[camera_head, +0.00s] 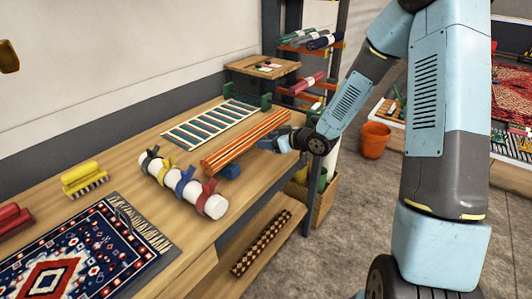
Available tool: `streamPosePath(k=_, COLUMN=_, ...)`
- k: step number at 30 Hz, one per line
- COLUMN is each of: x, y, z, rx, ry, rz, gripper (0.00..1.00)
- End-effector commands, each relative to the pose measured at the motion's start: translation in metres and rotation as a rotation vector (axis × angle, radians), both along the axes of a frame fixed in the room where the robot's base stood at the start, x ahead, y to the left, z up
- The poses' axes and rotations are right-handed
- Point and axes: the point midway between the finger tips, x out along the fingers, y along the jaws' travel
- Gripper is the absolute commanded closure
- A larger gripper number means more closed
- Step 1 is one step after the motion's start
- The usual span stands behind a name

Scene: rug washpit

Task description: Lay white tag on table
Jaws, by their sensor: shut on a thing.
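My gripper (270,144) is low over the right edge of the wooden table (225,177), beside the right end of an orange striped roll (240,142). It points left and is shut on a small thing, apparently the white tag. The tag itself is too small and too hidden by the fingers to make out clearly. I cannot tell whether the fingers touch the roll or the table.
A white roll with coloured ties (183,187), a striped mat (212,125), a patterned rug (75,255) and yellow rolls (82,177) lie on the table. A raised wooden stand (262,66) is behind. An orange bucket (374,139) stands on the floor. Bare wood shows between the things.

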Motion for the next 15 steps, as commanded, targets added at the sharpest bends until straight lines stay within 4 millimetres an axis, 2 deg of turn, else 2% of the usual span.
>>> streamPosePath(k=8, x=0.000, y=0.000, z=-0.015, rx=0.002, ry=0.001, rz=0.001, gripper=0.71)
streamPosePath(k=15, x=0.000, y=0.000, z=-0.044, rx=0.002, ry=0.002, rz=0.001, gripper=0.71)
